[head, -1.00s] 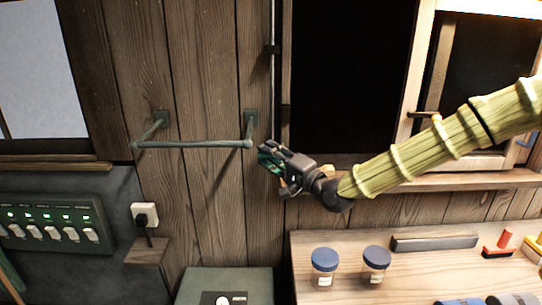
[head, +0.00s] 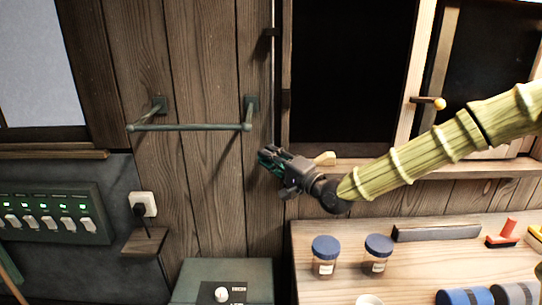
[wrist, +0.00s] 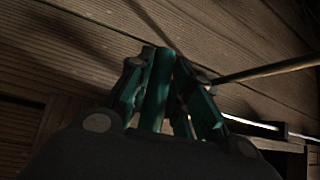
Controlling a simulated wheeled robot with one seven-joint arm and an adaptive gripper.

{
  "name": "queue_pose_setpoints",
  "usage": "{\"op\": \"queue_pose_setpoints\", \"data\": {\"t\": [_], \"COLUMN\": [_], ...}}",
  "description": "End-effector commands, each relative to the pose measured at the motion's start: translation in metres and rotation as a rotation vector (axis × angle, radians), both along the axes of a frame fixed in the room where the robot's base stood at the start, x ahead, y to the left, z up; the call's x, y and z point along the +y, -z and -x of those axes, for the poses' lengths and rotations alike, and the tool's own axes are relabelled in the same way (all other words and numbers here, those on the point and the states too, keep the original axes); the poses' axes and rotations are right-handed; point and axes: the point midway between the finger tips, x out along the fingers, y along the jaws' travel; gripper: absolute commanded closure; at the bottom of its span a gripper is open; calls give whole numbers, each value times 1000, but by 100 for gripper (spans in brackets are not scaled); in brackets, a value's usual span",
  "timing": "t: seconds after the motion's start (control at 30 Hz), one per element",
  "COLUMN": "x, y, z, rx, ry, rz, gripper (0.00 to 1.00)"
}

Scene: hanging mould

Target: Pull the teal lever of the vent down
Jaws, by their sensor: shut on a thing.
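My gripper (head: 268,160) is in front of the plank wall, just right of and below the right end of a green rail. It is shut on a teal piece, which I take to be the teal lever; in the wrist view the lever (wrist: 157,88) stands between the two fingers (wrist: 166,66). The fingers also look teal in places, so the edges between them and the lever are hard to tell. In the head view the fingers hide most of the lever. I cannot make out the vent's body.
The green rail (head: 190,127) juts from the wall close to my gripper. A window frame (head: 410,85) with a sill (head: 440,178) is to the right. Two blue-lidded jars (head: 325,257) stand on the bench below. A switch panel (head: 52,212) is at the left.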

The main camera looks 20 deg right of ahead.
Motion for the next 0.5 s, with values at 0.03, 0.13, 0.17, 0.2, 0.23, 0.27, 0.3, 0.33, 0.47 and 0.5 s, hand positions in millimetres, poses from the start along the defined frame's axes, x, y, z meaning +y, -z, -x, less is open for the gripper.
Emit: {"op": "queue_pose_setpoints", "data": {"t": [0.03, 0.13, 0.17, 0.2, 0.23, 0.27, 0.3, 0.33, 0.47, 0.5], "x": [0, 0, 0, 0, 0, 0, 0, 0, 0, 0], "y": [-2, -2, -2, -2, -3, -3, -3, -3, -3, -3], "z": [0, 0, 0, 0, 0, 0, 0, 0, 0, 0], "rx": [1, 0, 0, 0, -1, -2, -1, -1, -1, -1], "ry": [0, 0, 0, 0, 0, 0, 0, 0, 1, 1], "rz": [-3, -4, -4, -4, -3, -3, -3, -3, -2, -2], "gripper": [100, 100, 100, 74, 68, 63, 58, 58, 58, 58]}}
